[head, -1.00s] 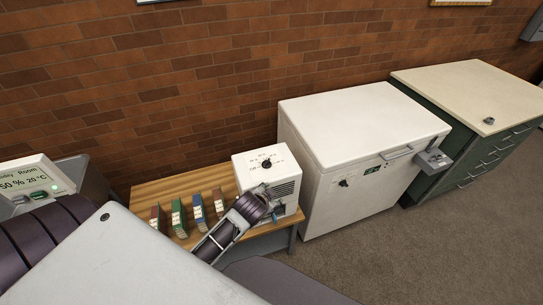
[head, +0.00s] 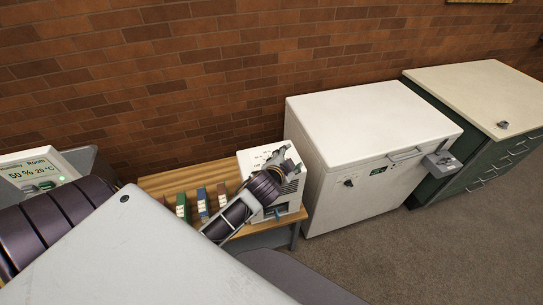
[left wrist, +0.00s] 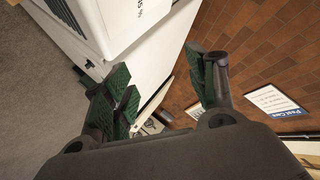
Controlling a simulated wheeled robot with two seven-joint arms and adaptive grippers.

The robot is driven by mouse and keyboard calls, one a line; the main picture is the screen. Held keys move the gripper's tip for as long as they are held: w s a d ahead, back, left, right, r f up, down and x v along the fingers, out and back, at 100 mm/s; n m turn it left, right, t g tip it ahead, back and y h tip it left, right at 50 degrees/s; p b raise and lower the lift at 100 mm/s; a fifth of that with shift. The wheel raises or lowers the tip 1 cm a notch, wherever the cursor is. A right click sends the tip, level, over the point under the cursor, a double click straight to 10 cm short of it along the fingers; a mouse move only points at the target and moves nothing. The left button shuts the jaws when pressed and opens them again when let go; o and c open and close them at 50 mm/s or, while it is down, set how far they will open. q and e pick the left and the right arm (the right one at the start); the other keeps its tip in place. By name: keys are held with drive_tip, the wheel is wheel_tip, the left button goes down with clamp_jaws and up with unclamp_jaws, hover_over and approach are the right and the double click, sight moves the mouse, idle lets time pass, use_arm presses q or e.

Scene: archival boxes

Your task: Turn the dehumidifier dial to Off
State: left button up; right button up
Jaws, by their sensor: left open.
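The dehumidifier is a white box (head: 245,165) on a low wooden table, with a slatted grille on its front. Its dial is hidden in the head view behind my left gripper (head: 287,155), which is over the top of the box. In the left wrist view, the left gripper (left wrist: 160,85) is open, its green-padded fingers apart with nothing between them. I cannot tell whether the fingers touch the box. My right gripper is not in view.
Several small coloured boxes (head: 202,203) stand on the table (head: 165,181) left of the dehumidifier. A white chest freezer (head: 365,120) stands close on its right, then a green cabinet (head: 455,165). A display (head: 40,172) reads 50 % and 20 °C. Brick wall lies behind.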

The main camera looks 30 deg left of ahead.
use_arm(q)
drive_tip(key=w+d+r+m+t+h, duration=0.3)
drive_tip(key=w+r+m+t, duration=0.15)
drive_tip(key=r, duration=0.35)
drive_tip(key=w+d+r+m+t+h, duration=0.35)
drive_tip(key=r+m, duration=0.25)
drive_tip(key=r, duration=0.2)
drive_tip(key=s+d+r+m+g+h, duration=0.2)
drive_tip(key=d+m+g+h, duration=0.35)
drive_tip(key=m, duration=0.65)
drive_tip(key=s+d+r+m+g+h, duration=0.2)
drive_tip(key=d+m+g+h, duration=0.4)
drive_tip(key=m, duration=0.5)
drive_tip(key=a+f+m+g+y, duration=0.5)
drive_tip(key=f+m+g+y, duration=0.15)
drive_tip(key=f+m, duration=0.5)
drive_tip(key=a+f+m+g+y, duration=0.1)
drive_tip(key=a+y, duration=0.8)
drive_tip(key=a, duration=1.3)
drive_tip(key=shift+s+g+y, duration=0.35)
drive_tip(key=shift+s+g, duration=0.1)
drive_tip(key=shift+g, duration=0.35)
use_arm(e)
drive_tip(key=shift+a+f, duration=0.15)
